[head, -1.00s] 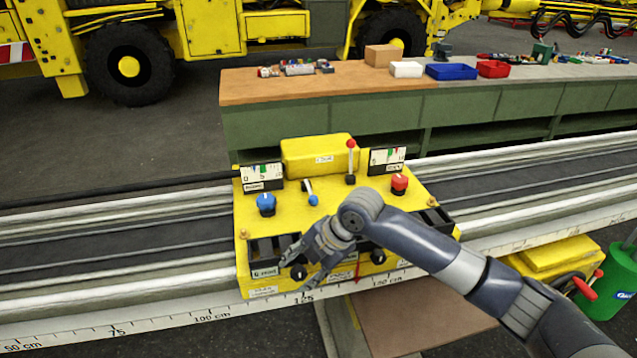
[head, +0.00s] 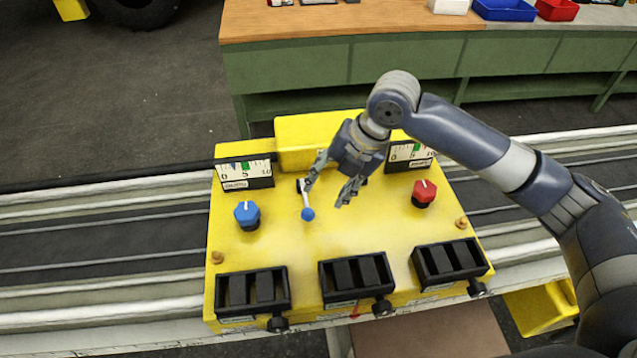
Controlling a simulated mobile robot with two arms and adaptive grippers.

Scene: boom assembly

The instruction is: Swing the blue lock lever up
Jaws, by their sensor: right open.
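The blue lock lever (head: 306,203) is a short silver lever with a blue ball end on the yellow control box (head: 370,237). Its ball hangs down toward the front of the box. My right gripper (head: 328,191) is open above the box, just right of the lever. Its left finger is close to the lever's upper part; I cannot tell whether they touch. The red-knobbed lever seen earlier is hidden behind my gripper and arm. My left gripper is not in view.
A blue knob (head: 247,215) stands left of the lever and a red knob (head: 423,193) right. Black slotted holders (head: 252,293) line the front edge. Two gauges (head: 243,174) stand at the back. A green workbench (head: 300,62) is behind the rail.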

